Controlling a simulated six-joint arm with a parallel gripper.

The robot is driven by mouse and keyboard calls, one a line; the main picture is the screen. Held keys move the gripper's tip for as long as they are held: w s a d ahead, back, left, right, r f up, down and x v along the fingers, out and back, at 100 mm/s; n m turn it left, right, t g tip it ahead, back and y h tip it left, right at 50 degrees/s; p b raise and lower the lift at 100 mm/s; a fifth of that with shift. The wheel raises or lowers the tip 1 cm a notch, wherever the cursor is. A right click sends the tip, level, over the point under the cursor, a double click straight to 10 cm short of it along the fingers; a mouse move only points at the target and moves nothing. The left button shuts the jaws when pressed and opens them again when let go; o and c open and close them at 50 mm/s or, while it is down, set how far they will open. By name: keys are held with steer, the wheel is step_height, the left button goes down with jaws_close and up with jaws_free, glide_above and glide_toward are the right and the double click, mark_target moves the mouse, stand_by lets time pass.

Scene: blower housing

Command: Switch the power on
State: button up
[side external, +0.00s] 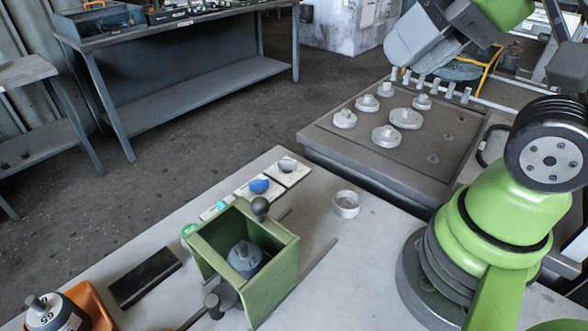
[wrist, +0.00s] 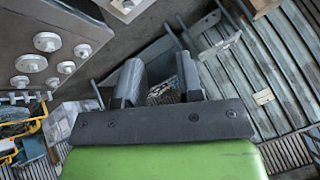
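In the side view, a row of small control-like parts lies along the table's far left edge: a grey knob on a white plate (side external: 287,165), a blue knob on a white plate (side external: 260,186), a pale plate with a small blue-green part (side external: 218,207), and a teal round part (side external: 188,230). I cannot tell which is the power switch. A green open housing (side external: 272,265) stands beside them with a grey rounded part (side external: 245,256) inside. My gripper (wrist: 158,78) shows in the wrist view, its two dark fingers apart with nothing held between them, away from these parts.
A grey bench (side external: 340,145) at upper right carries several pale round knobs. A white ring (side external: 346,204), a black flat block (side external: 145,277) and an orange holder (side external: 92,305) with a grey part are on the table (side external: 345,275). A dark workbench (side external: 190,95) stands behind.

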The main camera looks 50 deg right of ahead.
steer(key=o, duration=0.7)
steer(key=shift+w+r, duration=0.1)
steer(key=shift+w, duration=0.1)
steer(key=shift+c, duration=0.2)
steer(key=w+n+g, duration=0.1)
steer(key=w+n, duration=0.1)
steer(key=w, duration=0.1)
steer(key=w+a+n, duration=0.1)
steer(key=w+n, duration=0.1)
steer(key=w+a+n+g, duration=0.1)
steer(key=w+n, duration=0.2)
steer(key=shift+w+r+g, duration=0.1)
steer(key=shift+w+g, duration=0.2)
steer(key=n+g+h, duration=0.2)
steer(key=n+g, duration=0.3)
steer(key=n, duration=1.1)
glide_above(225, 204)
step_height(225, 204, down, 20)
steer(key=shift+n, duration=0.3)
step_height(225, 204, down, 10)
steer(key=shift+r, duration=0.1)
